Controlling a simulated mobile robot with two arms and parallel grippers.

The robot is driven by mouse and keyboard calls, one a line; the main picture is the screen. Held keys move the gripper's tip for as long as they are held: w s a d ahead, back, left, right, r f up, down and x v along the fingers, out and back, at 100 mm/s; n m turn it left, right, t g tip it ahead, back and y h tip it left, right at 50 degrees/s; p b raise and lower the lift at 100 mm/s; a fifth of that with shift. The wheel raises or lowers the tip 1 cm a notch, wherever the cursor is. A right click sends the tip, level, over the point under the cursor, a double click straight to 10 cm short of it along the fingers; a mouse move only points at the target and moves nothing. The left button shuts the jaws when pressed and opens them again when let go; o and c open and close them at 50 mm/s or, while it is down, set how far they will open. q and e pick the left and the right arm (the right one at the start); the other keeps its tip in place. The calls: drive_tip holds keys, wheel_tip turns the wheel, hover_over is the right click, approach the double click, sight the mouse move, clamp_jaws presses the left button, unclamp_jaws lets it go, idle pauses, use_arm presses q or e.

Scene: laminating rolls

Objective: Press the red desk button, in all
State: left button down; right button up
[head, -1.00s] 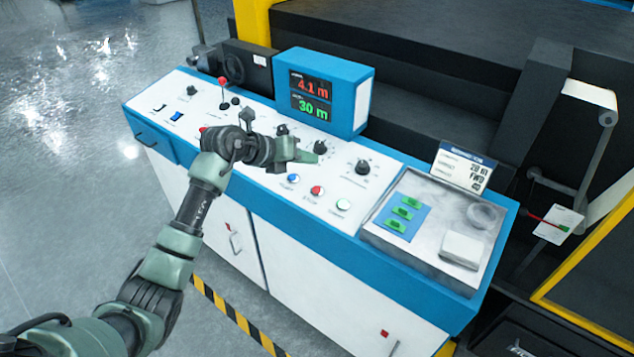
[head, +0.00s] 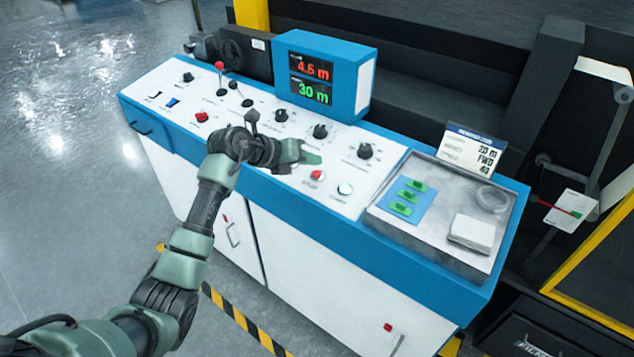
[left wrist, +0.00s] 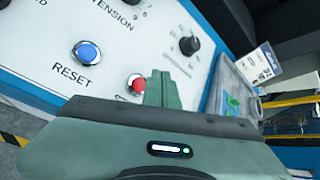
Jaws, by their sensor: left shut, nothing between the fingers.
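The red desk button (head: 318,175) is a small round push button at the front of the white control panel (head: 365,190). In the left wrist view the red button (left wrist: 137,85) sits just left of my fingertips, with its label partly hidden. My left gripper (head: 314,158) is shut and empty above the panel, close behind and above the red button. Its green fingers (left wrist: 158,88) also show in the left wrist view. I cannot see contact with the button. My right gripper is not in view.
A blue RESET button (left wrist: 87,52) is left of the red one. A white button (head: 345,189) is right of it. Black knobs (head: 320,131) stand behind the gripper. A display (head: 311,80) reads 4.5 m and 30 m. A grey tray (head: 380,214) lies to the right.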

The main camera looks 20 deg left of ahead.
sight(313, 179)
use_arm(q)
drive_tip(key=shift+w+f+b, duration=0.15)
drive_tip(key=shift+f+b, duration=0.15)
drive_tip(key=shift+f, duration=0.55)
idle(0.6)
drive_tip(key=shift+f, duration=0.15)
idle(0.6)
drive_tip(key=shift+f, duration=0.3)
drive_tip(key=shift+w+f+b, duration=0.1)
drive_tip(key=shift+f+b, duration=0.3)
idle(0.6)
drive_tip(key=shift+d+r, duration=0.1)
drive_tip(key=shift+r+p, duration=0.75)
drive_tip(key=shift+p, duration=0.05)
